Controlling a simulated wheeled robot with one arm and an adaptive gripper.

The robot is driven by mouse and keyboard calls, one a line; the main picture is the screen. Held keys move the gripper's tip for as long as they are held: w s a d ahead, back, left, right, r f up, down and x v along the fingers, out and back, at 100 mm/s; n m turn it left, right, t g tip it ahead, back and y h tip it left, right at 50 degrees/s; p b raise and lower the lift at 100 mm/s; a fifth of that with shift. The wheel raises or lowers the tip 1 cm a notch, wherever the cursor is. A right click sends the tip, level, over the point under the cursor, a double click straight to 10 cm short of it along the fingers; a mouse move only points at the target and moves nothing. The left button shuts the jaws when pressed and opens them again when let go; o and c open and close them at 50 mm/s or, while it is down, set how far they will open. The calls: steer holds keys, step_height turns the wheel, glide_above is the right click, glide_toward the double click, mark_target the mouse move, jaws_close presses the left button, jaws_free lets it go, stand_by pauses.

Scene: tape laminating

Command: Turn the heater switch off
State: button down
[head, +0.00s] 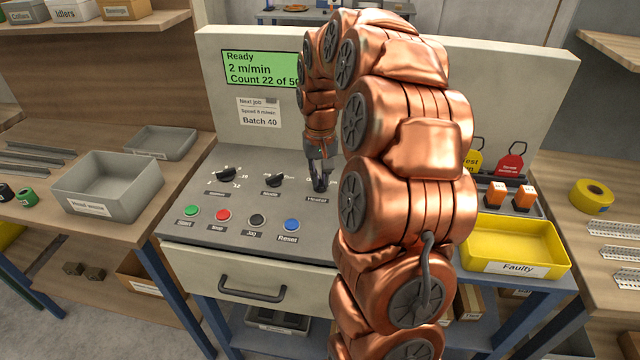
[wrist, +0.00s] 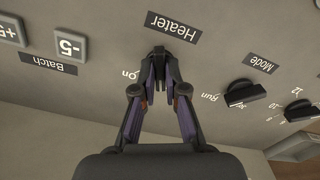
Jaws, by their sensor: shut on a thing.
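The heater switch (wrist: 158,54) is a dark knob on the grey sloping console panel (head: 230,157). The black "Heater" label (wrist: 173,27) is beside it, and it reads upside down in the wrist view. The word "On" (wrist: 130,74) is printed by the switch, left of my fingers. My gripper (head: 319,182) reaches down to the panel and is shut on the switch, which also shows its two fingers (wrist: 159,75) in the wrist view. The fingers hide most of the switch, so I cannot tell its exact setting. Any "Off" mark is hidden.
The Mode knob (head: 274,180) and another knob (head: 226,174) lie left of my gripper. Start, Stop, Jog and Reset buttons (head: 291,225) are in front. A green display (head: 261,69) stands behind. A yellow "Faulty" tray (head: 513,268) is at right.

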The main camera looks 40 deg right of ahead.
mark_target(320, 181)
steer(key=shift+n+b, duration=0.75)
steer(key=shift+n, duration=1.45)
steer(key=c, duration=1.2)
jaws_free()
steer(key=shift+r, duration=6)
